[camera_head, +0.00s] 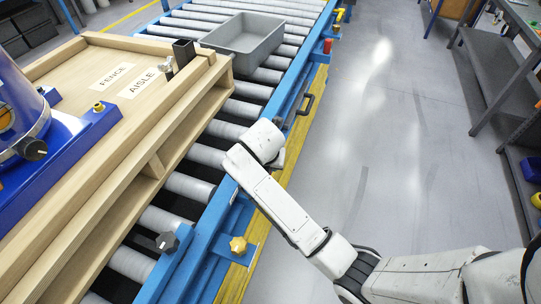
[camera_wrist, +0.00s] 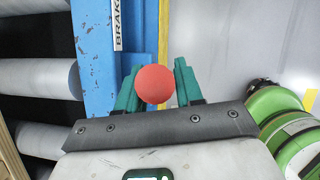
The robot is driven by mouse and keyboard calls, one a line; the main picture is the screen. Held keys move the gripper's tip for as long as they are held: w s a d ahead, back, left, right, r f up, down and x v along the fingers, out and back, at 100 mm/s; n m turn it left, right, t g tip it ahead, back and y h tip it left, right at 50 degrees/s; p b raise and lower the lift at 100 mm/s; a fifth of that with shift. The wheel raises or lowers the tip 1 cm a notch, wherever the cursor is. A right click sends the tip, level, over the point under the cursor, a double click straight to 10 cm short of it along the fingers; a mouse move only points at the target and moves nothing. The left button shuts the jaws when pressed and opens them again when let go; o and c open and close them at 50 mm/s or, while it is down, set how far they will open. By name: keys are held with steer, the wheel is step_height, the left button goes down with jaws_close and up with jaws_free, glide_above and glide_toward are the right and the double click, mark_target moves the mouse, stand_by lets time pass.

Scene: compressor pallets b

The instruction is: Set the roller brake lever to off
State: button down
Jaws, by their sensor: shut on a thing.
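The roller brake lever shows in the wrist view as a round red knob (camera_wrist: 155,84); its shaft is hidden behind the knob. My gripper (camera_wrist: 157,70) is shut on this knob, with one green finger on each side. A white label (camera_wrist: 117,22) reading "BRAK", cut off by the picture edge, is on the blue rail (camera_wrist: 92,45) left of the knob. In the head view, my white arm reaches to the conveyor's aisle-side rail and hides the fingers and the knob. The lever's off mark is not visible.
The roller conveyor (camera_head: 190,187) carries a wooden pallet (camera_head: 165,100) marked FENCE and AISLE, and a grey bin (camera_head: 245,38). The grey aisle floor (camera_head: 370,110) is clear; shelving stands at right.

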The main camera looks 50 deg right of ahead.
steer(key=s+a+f+t+h+b, duration=0.2)
steer(key=s+a+t+h, duration=0.1)
steer(key=a+h, duration=0.5)
steer(key=shift+s+a+f+n+t+h, duration=0.2)
steer(key=shift+a+n+t+h, duration=0.1)
steer(key=shift+a, duration=0.5)
steer(key=c, duration=0.8)
jaws_free()
steer(key=shift+s+a+r, duration=0.1)
steer(key=shift+a, duration=0.05)
steer(key=v, duration=1)
steer(key=shift+s+a, duration=0.1)
steer(key=shift+a, duration=0.2)
